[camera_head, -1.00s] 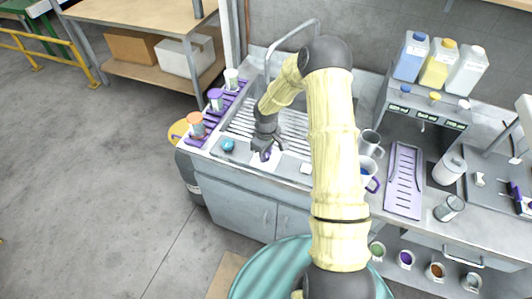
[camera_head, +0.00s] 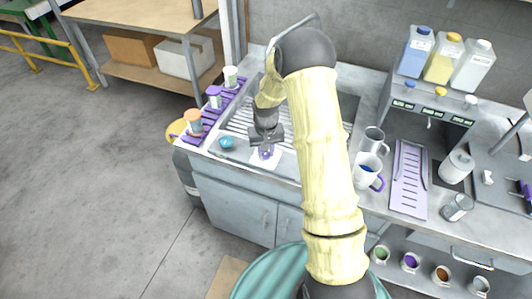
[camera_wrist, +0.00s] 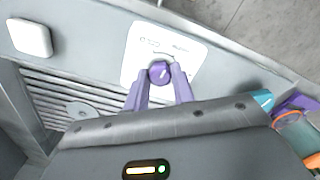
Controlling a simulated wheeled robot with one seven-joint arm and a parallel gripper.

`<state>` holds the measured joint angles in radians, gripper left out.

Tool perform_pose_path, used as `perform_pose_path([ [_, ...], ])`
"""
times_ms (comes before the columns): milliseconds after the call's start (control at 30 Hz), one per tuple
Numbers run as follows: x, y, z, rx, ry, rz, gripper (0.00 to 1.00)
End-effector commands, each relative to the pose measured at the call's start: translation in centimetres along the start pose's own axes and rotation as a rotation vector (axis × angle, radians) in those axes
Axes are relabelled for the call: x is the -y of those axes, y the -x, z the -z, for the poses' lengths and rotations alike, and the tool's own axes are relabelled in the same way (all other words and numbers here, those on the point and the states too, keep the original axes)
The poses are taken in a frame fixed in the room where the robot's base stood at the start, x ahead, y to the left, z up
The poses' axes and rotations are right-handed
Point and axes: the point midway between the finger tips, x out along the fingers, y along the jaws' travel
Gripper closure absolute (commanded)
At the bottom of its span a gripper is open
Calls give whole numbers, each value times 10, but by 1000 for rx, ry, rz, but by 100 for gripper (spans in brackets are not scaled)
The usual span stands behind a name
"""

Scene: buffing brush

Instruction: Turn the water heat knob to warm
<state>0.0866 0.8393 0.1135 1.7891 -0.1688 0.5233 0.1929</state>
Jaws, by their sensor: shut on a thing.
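The water heat knob (camera_wrist: 159,71) is a small round purple dial with a light pointer line. It sits on a white panel (camera_wrist: 135,72) with small printed marks, too small to read. In the head view the panel (camera_head: 258,162) is on the counter's front edge by the sink. My gripper (camera_wrist: 162,78) has its two purple fingers on either side of the knob and is shut on it. In the head view my gripper (camera_head: 266,153) points down at the panel and hides most of the knob.
A teal object (camera_head: 226,142) sits just left of the panel. Lidded cups (camera_head: 194,119) stand on a purple rack at the left. The slatted sink (camera_head: 245,118) lies behind my gripper. Mugs (camera_head: 368,172) stand to the right. A white block (camera_wrist: 30,37) is beside the panel.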

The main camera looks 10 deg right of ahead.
Motion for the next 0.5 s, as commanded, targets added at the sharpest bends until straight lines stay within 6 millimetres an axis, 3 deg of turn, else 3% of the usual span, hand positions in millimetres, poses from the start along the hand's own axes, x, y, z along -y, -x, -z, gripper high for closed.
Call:
perform_pose_path([
  [500, 0, 1, 2, -6, -270, 0, 98],
])
